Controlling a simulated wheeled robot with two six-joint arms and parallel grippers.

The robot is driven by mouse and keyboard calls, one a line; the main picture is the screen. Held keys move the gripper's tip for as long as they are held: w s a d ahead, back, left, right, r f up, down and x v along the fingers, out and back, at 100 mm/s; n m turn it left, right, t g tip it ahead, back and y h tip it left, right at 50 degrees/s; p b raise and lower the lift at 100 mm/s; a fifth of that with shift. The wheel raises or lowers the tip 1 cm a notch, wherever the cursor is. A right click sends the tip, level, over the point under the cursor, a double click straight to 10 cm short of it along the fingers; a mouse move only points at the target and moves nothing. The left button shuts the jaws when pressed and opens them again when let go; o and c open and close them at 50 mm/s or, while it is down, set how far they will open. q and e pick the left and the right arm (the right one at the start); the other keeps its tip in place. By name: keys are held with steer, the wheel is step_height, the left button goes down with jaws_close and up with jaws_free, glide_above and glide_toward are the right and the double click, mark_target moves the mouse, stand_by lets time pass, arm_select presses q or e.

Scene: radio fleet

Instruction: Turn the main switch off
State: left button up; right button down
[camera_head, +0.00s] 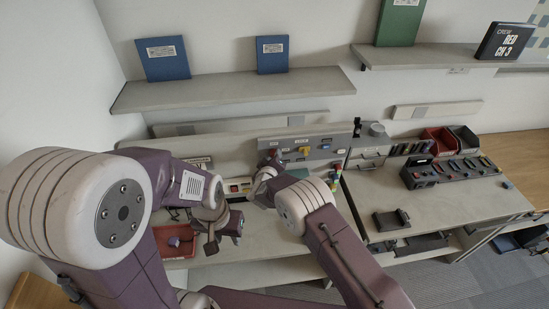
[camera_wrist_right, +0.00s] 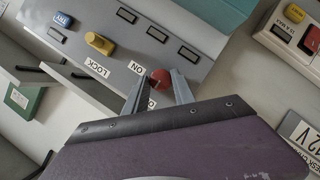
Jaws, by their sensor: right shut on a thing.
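The grey wall panel (camera_head: 325,147) carries a red knob (camera_wrist_right: 160,77), with an "ON" label (camera_wrist_right: 137,67) beside it. A second label is partly hidden by a finger. My right gripper (camera_wrist_right: 158,84) has its two fingers on either side of the red knob and is shut on it; in the head view, the right gripper (camera_head: 266,172) is at the panel's left end. Whether this knob is the main switch cannot be read. My left gripper (camera_head: 224,238) hangs above the desk, near a red tray (camera_head: 178,249); its finger opening is unclear.
A yellow knob (camera_wrist_right: 99,43) labelled "LOCK" and a blue button (camera_wrist_right: 64,19) sit on the same panel. A pale box with a red rocker (camera_wrist_right: 312,40) is close by on the right. A radio charger rack (camera_head: 450,172) and bins stand on the right desk.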

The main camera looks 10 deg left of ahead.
steer(key=shift+a+r, duration=0.1)
stand_by(0.3)
steer(key=c, duration=1.1)
jaws_free()
steer(key=shift+o, duration=0.2)
